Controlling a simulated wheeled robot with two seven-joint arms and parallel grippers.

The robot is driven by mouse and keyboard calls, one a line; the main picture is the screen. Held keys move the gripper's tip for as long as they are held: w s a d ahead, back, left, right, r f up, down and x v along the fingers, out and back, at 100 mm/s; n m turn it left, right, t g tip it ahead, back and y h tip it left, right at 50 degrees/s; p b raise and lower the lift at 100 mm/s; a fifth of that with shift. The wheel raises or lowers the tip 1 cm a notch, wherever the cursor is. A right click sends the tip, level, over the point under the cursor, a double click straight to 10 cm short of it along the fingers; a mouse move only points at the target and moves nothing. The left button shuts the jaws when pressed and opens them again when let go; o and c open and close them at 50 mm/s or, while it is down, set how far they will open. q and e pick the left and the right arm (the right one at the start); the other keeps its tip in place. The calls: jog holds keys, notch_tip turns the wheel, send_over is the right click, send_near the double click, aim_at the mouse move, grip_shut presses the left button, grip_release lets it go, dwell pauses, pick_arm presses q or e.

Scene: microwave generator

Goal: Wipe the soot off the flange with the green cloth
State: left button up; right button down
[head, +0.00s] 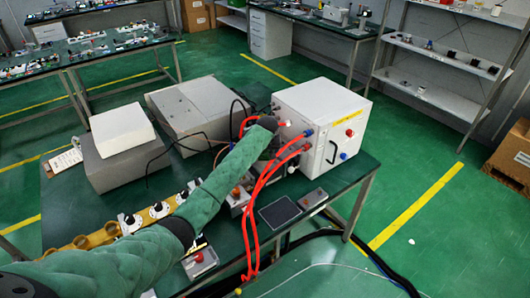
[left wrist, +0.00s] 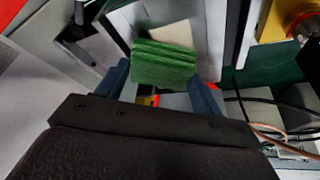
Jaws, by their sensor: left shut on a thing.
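The green cloth (left wrist: 165,66) is a folded, ridged pad in the left wrist view. My left gripper (left wrist: 162,82) is shut on it, with a dark finger on each side. In the head view my left arm reaches in from the left, and my left gripper (head: 268,138) is a dark shape at the left side of the white box (head: 325,118). The cloth cannot be made out there. I cannot pick out the flange or any soot in either view; the arm and gripper cover that side of the box. My right gripper is not in view.
Red hoses (head: 262,190) run from the box over the table's front edge. Grey boxes (head: 196,105) stand to the left on the green table. A dark square pad (head: 279,213) lies in front of the box. A yellow rack (head: 103,234) with black-and-white parts is under my arm.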

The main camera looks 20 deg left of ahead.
pick_arm(q)
jog(key=shift+r+p, duration=0.3)
jog(key=shift+r, duration=2.7)
jog(key=shift+r, duration=0.15)
jog(key=shift+r, duration=1.35)
